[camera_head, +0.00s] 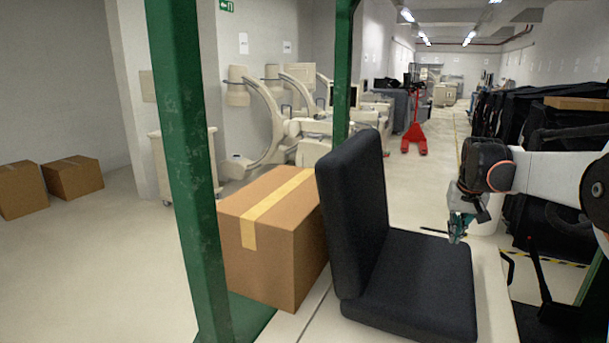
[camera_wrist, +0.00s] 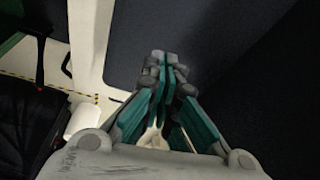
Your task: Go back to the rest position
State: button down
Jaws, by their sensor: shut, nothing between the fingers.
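My gripper (camera_head: 457,238) hangs from my arm at the right of the head view, pointing down, beside and a little above the right edge of a black seat cushion (camera_head: 425,285). In the wrist view its teal fingers (camera_wrist: 165,62) are closed together with nothing between them. The dark surface of the cushion (camera_wrist: 225,50) fills much of the wrist view's upper right.
A black back cushion (camera_head: 350,210) stands upright on the seat's left. A taped cardboard box (camera_head: 270,260) is left of it, by green posts (camera_head: 185,150). Black covered carts (camera_head: 550,125) stand at the right. A red pallet jack (camera_head: 414,138) is in the aisle.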

jog(key=s+a+n+t+b, duration=0.2)
jog(key=s+a+b, duration=0.1)
jog(key=s+a, duration=1.45)
jog(key=s+a+f+t+b, duration=0.1)
jog(key=s+f, duration=0.4)
jog(key=s, duration=0.3)
jog(key=s+a+f+n+t+b, duration=0.1)
jog(key=s+f+b, duration=0.1)
jog(key=s+f, duration=0.3)
jog(key=s, duration=0.4)
jog(key=shift+s+y+b, duration=0.2)
jog(key=shift+y+b, duration=0.1)
jog(key=shift+y, duration=0.1)
